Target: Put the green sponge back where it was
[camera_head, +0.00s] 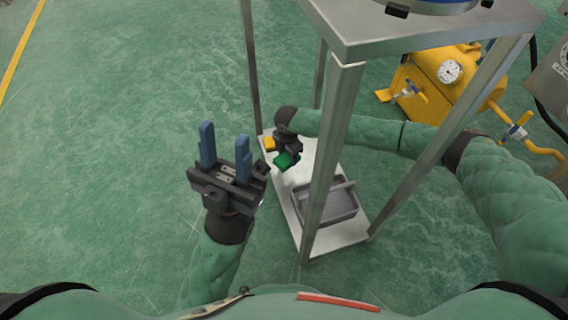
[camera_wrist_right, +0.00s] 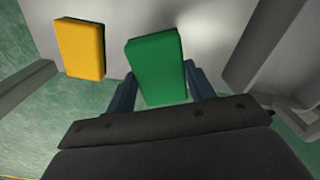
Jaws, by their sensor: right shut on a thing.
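The green sponge (camera_head: 286,160) is at my right gripper, over the low metal shelf (camera_head: 339,236) of the stand. In the right wrist view the green sponge (camera_wrist_right: 157,70) sits between the two blue fingers of my right gripper (camera_wrist_right: 160,88), which is shut on it. I cannot tell whether the sponge touches the shelf. My left gripper (camera_head: 225,150) is open and empty, its blue fingers pointing up, to the left of the stand.
A yellow sponge (camera_wrist_right: 80,48) lies on the shelf left of the green one. A grey tray (camera_head: 328,205) stands on the shelf's near part. The stand's legs (camera_head: 334,140) and upper top (camera_head: 400,32) surround the right arm. A yellow tank (camera_head: 440,78) is behind right.

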